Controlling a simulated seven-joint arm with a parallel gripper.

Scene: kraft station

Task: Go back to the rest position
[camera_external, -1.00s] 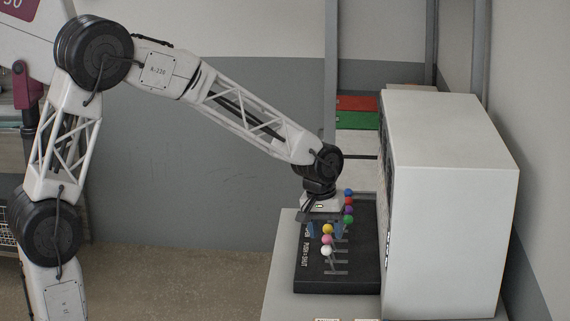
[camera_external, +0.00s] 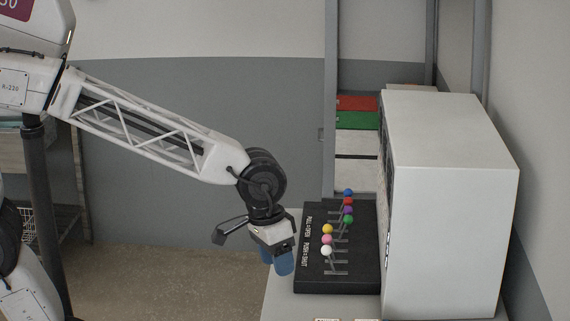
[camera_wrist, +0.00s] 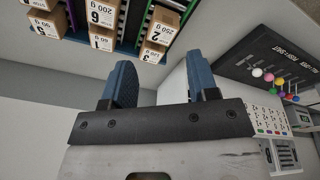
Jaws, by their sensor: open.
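My gripper (camera_external: 277,262) hangs to the left of the black lever panel (camera_external: 309,272), apart from the levers, in the external view. Its two blue fingers also show in the wrist view (camera_wrist: 163,85), spread wide with nothing between them. The lever panel carries several levers with coloured ball knobs, among them a white knob (camera_external: 326,250), a pink one, a yellow one, a green one and a blue one. In the wrist view the same panel (camera_wrist: 258,62) is at the upper right.
A large pale box-shaped cabinet (camera_external: 450,200) stands right of the panel. Red and green bins (camera_external: 357,103) are behind it. In the wrist view, several labelled cardboard boxes (camera_wrist: 102,15) sit in racks at the top. The space left of my gripper is clear.

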